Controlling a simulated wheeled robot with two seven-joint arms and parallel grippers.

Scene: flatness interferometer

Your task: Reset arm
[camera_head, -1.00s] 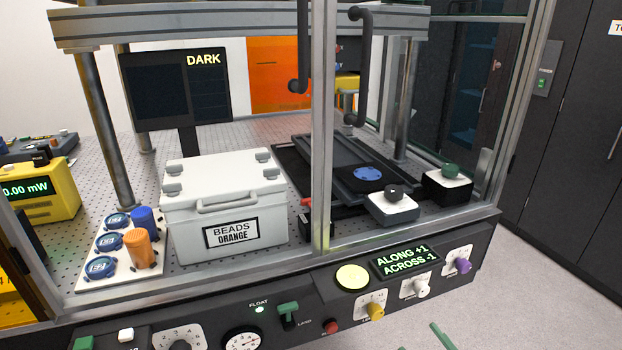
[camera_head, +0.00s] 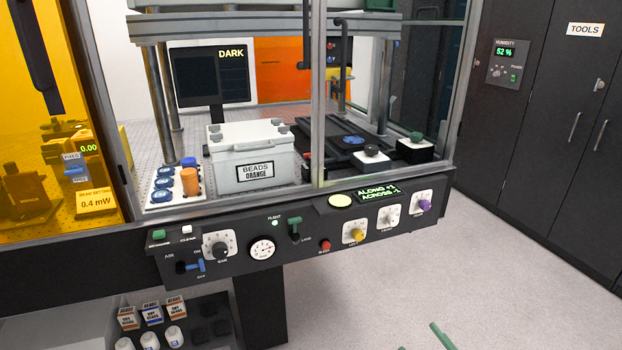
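My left gripper is not in view. At the bottom edge, right of the middle, a thin green bar (camera_head: 442,336) shows, with a small green tip to its left. They look like part of my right gripper, but the rest is cut off by the frame, so whether it is open or shut cannot be told. These parts are over the floor, in front of the machine and apart from it.
The control panel (camera_head: 290,252) with knobs and levers runs along the machine's front. Behind the frame stand a white box labelled BEADS ORANGE (camera_head: 225,175) and a dark screen (camera_head: 210,92). Grey floor (camera_head: 480,270) is clear at right, before dark cabinets (camera_head: 565,130).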

